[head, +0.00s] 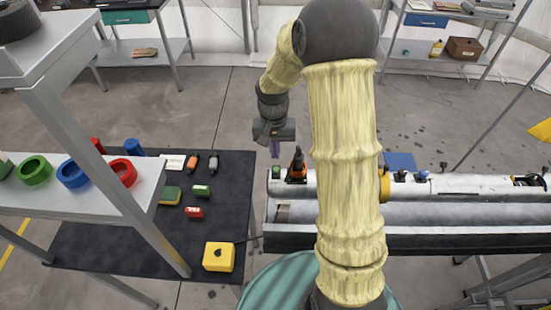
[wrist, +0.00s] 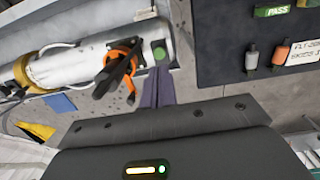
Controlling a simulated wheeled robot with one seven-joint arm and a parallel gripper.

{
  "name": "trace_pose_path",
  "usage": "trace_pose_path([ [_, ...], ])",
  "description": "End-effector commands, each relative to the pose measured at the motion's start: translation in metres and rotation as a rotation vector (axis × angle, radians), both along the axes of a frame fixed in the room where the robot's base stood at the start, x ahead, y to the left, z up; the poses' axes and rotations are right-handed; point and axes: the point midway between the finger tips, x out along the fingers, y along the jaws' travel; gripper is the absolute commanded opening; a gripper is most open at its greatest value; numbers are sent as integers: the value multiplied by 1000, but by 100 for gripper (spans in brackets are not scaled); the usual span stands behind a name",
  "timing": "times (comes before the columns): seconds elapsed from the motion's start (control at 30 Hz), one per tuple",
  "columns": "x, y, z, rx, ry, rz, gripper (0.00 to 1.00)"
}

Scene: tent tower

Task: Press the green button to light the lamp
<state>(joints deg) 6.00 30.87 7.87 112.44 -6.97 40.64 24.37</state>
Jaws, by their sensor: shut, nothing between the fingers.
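The green button (head: 276,171) is a small green square at the left end of a white tube, beside an orange and black clamp (head: 297,165). In the wrist view the green button (wrist: 159,52) shows just beyond my fingertips. My gripper (head: 270,148) points down, a little above and left of the button in the head view. Its fingers (wrist: 158,88) are closed together and empty. A small gap seems to lie between the tips and the button, but I cannot tell the exact distance. I cannot pick out a lamp for certain.
The white tube (head: 460,183) lies along a metal rail bench on the right. On the left, a dark mat (head: 120,245) holds a yellow box (head: 218,256) and several small blocks. A shelf (head: 70,200) with coloured rings stands over it.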

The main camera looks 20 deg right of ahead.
Motion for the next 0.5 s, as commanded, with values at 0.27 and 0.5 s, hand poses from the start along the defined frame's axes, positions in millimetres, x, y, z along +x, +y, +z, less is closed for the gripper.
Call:
trace_pose_path([
  [0.27,-4,0,-38,0,4,1,0],
  [0.5,-4,0,-48,1,1,0,0],
])
